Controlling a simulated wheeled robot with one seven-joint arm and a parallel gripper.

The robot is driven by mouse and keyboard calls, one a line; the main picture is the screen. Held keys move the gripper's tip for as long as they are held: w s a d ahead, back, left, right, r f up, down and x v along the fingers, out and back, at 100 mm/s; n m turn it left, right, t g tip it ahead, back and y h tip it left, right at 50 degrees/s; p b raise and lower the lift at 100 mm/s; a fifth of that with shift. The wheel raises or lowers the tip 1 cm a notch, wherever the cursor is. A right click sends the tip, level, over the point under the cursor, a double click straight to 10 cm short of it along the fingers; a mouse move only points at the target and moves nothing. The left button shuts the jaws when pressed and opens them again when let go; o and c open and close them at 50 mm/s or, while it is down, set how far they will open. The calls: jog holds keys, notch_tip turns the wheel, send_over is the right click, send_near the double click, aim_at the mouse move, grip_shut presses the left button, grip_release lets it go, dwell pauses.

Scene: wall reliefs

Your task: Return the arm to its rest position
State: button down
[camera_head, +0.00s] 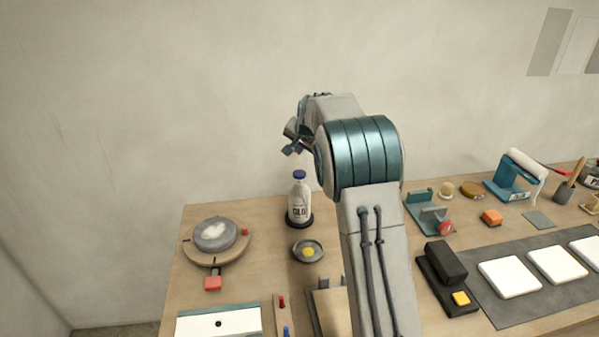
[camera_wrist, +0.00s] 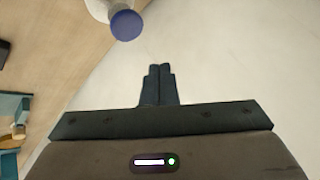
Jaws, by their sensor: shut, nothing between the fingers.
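My gripper (camera_head: 291,148) is raised above the back of the workbench, in front of the wall and over the white bottle. My grey and teal arm reaches up through the middle of the head view. In the wrist view my gripper (camera_wrist: 160,68) shows its two dark fingers pressed together with nothing between them. The white bottle (camera_head: 299,201) with a blue cap stands upright on a dark round base. Its blue cap (camera_wrist: 126,25) also shows at the top of the wrist view, apart from the fingers.
A round turntable (camera_head: 232,251) with a grey disc sits at the bench's left. A small dish (camera_head: 308,251) with a yellow spot lies before the bottle. White tiles (camera_head: 509,277) lie on a dark mat at right. The air around the gripper looks clear.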

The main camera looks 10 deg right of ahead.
dwell(0.3)
jog(key=s+r+n+g, duration=0.1)
jog(key=s+r+n, duration=0.15)
jog(key=s, duration=1.05)
jog(key=s+r+n+g, duration=0.15)
jog(key=s+r, duration=0.25)
jog(key=s, duration=0.8)
jog(key=s+f+n, duration=0.2)
jog(key=s, duration=0.9)
jog(key=s+f+n+g, duration=0.1)
jog(key=s+f, duration=0.2)
jog(key=s, duration=0.9)
jog(key=shift+f+n+h, duration=0.35)
jog(key=shift+n+h, duration=0.05)
jog(key=shift+d, duration=0.1)
